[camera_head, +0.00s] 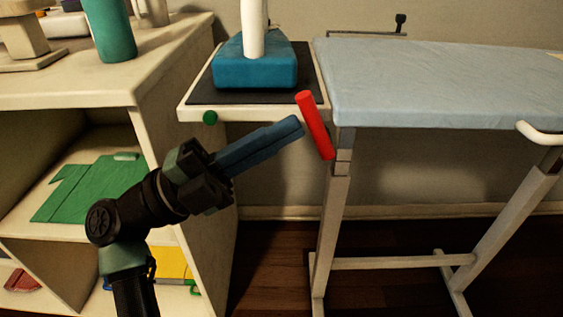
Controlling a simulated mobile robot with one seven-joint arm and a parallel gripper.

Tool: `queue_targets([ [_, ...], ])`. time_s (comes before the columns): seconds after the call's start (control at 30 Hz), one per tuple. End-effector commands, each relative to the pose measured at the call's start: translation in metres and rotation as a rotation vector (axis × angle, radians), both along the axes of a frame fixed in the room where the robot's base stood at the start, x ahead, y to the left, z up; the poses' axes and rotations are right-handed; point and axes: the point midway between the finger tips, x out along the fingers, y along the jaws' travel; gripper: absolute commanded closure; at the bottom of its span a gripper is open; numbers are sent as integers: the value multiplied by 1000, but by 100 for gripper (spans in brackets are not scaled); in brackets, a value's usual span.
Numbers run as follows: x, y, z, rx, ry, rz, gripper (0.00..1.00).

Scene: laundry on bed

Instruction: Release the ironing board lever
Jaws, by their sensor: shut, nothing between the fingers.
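The ironing board (450,85) has a light blue cover and stands on pale legs at the right. A red lever (315,125) sits at the top of its left leg, tilted with its upper end leaning left. My gripper (298,124) is shut and empty, its blue fingers pointing up and right. In the picture the fingertips lie just left of the lever; I cannot tell whether they touch it.
A blue iron base (254,66) with a white upright part rests on a dark pad on the side shelf (190,112), above my fingers. A green knob (210,118) is on the shelf's front edge. A wooden cabinet (165,90) with folded clothes stands at the left. Dark floor (265,265) is clear between cabinet and board legs.

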Motion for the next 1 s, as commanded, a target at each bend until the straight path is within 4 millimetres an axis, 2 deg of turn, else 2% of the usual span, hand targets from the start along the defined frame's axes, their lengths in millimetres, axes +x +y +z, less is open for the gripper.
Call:
queue_targets([
  [0.03,0,0,7,29,-1,1,100],
  [0.4,0,-5,10,152,0,0,100],
  [1.0,0,-8,9,166,-1,-4,100],
])
